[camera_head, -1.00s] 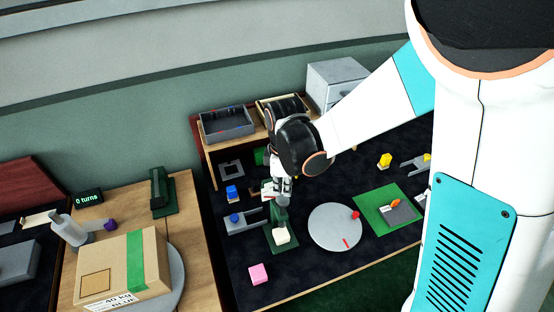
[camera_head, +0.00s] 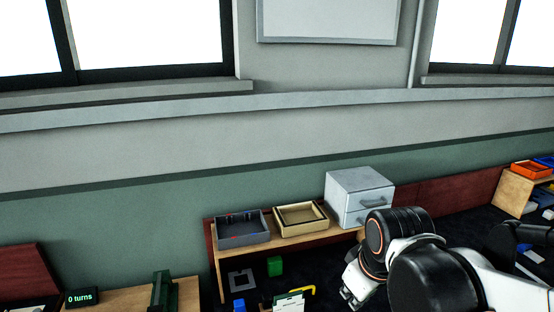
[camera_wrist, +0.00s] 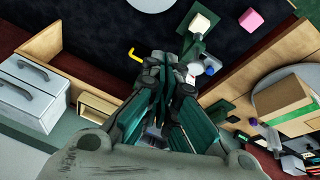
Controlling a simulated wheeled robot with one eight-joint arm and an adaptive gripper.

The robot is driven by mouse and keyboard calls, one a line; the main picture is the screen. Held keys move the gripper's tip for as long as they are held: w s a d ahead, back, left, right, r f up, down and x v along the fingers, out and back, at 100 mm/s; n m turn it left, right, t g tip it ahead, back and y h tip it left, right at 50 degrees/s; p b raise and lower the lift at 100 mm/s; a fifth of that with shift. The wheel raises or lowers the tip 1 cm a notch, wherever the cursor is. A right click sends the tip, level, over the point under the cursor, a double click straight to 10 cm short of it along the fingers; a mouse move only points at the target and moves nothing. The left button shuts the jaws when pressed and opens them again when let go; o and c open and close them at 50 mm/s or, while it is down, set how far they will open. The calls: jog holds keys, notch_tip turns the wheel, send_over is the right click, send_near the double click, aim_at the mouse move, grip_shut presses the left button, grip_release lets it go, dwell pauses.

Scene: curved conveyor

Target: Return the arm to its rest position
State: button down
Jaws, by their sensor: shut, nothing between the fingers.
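My arm shows at the lower right in the head view, its wrist bent in front of the dark worktable. My gripper (camera_head: 352,292) points down and to the left, partly cut off from clear sight by the wrist. In the wrist view my gripper (camera_wrist: 170,85) has its fingers close together, with nothing held between them. It is in the air, apart from the items on the table.
A wooden shelf bears a grey tray (camera_head: 243,230), a beige tray (camera_head: 300,219) and a grey drawer cabinet (camera_head: 359,195) close behind my wrist. The wrist view shows a pink cube (camera_wrist: 250,20) and a cardboard box (camera_wrist: 286,98).

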jog(key=s+d+f+m+t+b, duration=0.1)
jog(key=s+d+m+t+b, duration=0.2)
jog(key=s+m, duration=0.3)
jog(key=shift+s+d+f+b, duration=0.15)
jog(key=shift+s+d+b, duration=0.2)
jog(key=shift+s+b, duration=0.45)
jog(key=shift+s, duration=0.15)
dwell(1.2)
